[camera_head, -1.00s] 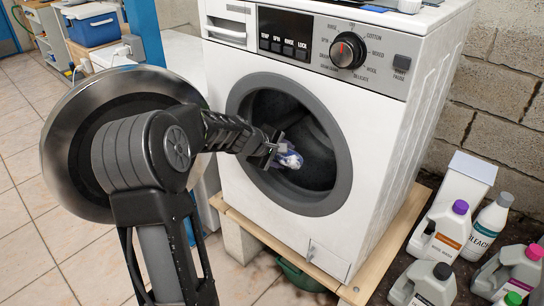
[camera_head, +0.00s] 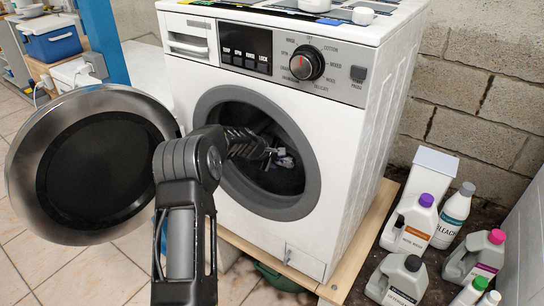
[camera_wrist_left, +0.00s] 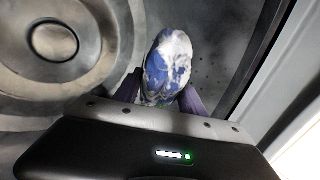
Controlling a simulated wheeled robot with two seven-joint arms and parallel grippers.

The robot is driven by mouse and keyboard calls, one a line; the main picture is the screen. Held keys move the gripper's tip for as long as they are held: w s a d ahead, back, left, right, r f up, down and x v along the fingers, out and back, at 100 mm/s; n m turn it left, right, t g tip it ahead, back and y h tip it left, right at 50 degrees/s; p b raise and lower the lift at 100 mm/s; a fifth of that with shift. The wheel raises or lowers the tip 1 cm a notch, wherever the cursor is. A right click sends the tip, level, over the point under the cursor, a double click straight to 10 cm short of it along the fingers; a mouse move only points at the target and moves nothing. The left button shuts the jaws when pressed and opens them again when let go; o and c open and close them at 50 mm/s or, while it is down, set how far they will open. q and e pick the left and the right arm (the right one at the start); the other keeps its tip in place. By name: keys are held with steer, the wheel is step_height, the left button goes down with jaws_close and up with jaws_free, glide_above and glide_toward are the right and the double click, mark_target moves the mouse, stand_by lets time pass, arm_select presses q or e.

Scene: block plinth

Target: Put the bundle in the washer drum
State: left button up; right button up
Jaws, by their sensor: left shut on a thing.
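The washer (camera_head: 245,140) stands in the middle of the head view with its round door (camera_head: 60,185) swung open to the left. My left arm reaches past the door, and my left gripper (camera_head: 276,156) is inside the round opening of the drum (camera_head: 255,120). The gripper is shut on the bundle (camera_head: 285,161), a small blue and white wad of cloth. In the left wrist view the bundle (camera_wrist_left: 170,62) sits between the fingers, with the perforated metal drum wall (camera_wrist_left: 215,55) behind it. My right gripper does not show.
The washer stands on a wooden board (camera_head: 350,245). Several bottles, among them a purple-capped one (camera_head: 412,225), stand on the floor at the right. A blue and white cooler (camera_head: 50,40) is at the back left. A blue post (camera_head: 100,35) rises behind the door.

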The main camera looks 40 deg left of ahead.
arm_select(q)
steer(key=shift+x, duration=2.2)
steer(key=o, duration=1.6)
steer(key=shift+o, duration=0.2)
steer(key=o, duration=0.5)
